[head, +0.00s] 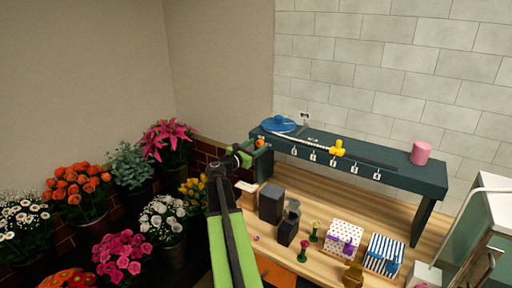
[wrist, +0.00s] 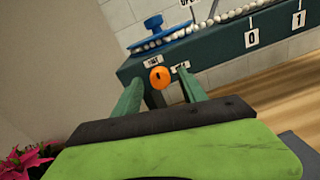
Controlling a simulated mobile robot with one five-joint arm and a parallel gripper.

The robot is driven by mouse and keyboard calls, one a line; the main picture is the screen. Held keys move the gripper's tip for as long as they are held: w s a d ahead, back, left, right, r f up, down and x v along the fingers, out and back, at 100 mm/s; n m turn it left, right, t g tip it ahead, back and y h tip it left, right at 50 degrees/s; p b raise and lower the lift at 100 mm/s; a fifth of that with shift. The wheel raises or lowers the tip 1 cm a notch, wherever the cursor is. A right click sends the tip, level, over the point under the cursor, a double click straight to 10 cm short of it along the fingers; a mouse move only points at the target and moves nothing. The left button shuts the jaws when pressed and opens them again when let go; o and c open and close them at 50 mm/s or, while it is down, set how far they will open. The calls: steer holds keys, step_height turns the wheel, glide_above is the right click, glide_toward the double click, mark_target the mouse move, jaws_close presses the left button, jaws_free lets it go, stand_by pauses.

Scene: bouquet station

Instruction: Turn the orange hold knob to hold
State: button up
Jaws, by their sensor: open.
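The orange hold knob (wrist: 160,77) is on the front face at the left end of the dark green shelf (wrist: 215,55). In the wrist view it has a small dark mark and sits between two small white labels too blurred to read fully. In the head view the knob (head: 260,142) shows just beyond my gripper. My gripper (wrist: 160,92) is open and empty, its two green fingers pointing at the knob, one on each side of it in the picture. I cannot tell whether they touch it. My gripper (head: 250,150) also shows at the shelf's left end in the head view.
A blue dial (head: 279,125), a bead string and a yellow piece (head: 338,148) are on the shelf, with a pink cylinder (head: 421,152) at right. Dark boxes (head: 271,203) and wrapping rolls stand on the wooden bench below. Flower buckets (head: 165,217) crowd the left.

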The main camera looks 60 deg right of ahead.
jaws_close()
stand_by(0.3)
steer(key=shift+m, duration=0.4)
steer(key=m, duration=0.3)
steer(key=shift+s+m+p, duration=0.1)
steer(key=shift+m+p, duration=0.25)
steer(key=shift+m, duration=0.05)
steer(key=m, duration=0.4)
steer(key=shift+y, duration=0.3)
steer(key=m+p, duration=0.1)
steer(key=m, duration=0.3)
steer(key=shift+m+t, duration=0.3)
steer(key=m, duration=0.3)
steer(key=shift+s+m, duration=0.1)
steer(key=shift+m, duration=0.6)
